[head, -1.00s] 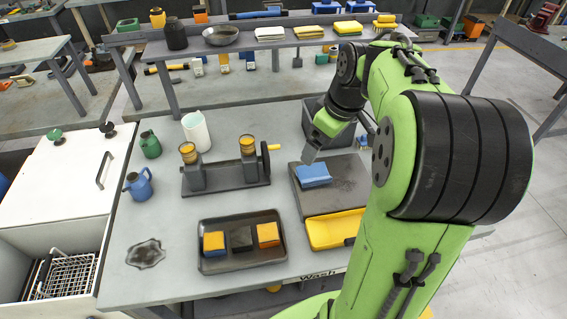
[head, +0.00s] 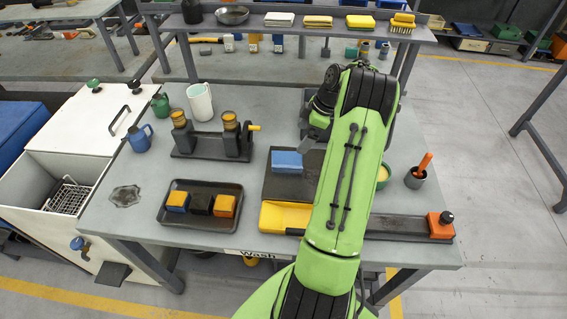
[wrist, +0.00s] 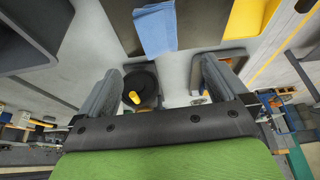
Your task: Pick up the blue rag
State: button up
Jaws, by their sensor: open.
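The blue rag (head: 287,161) lies folded on the dark flat plate (head: 283,188) in the middle of the bench. My gripper (head: 308,146) is close to the rag's upper right, above the plate; my green arm partly hides it. In the wrist view, the rag (wrist: 156,28) shows at the top, beyond the two fingertips and not between them. My gripper (wrist: 158,75) is open and empty there, with its fingers wide apart.
A yellow tray (head: 284,217) is in front of the plate. A dark tray (head: 169,216) holds several blocks. An orange-handled tool stands in a cup (head: 415,178) at right.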

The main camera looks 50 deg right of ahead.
aim_at(288, 161)
jog(key=x, duration=1.2)
jog(key=shift+f+p, duration=0.3)
jog(key=shift+p, duration=0.1)
jog(key=shift+f, duration=0.15)
jog(key=shift+c, duration=0.2)
jog(key=c, duration=1.1)
jog(key=shift+o, duration=0.2)
notch_tip(288, 161, up, 10)
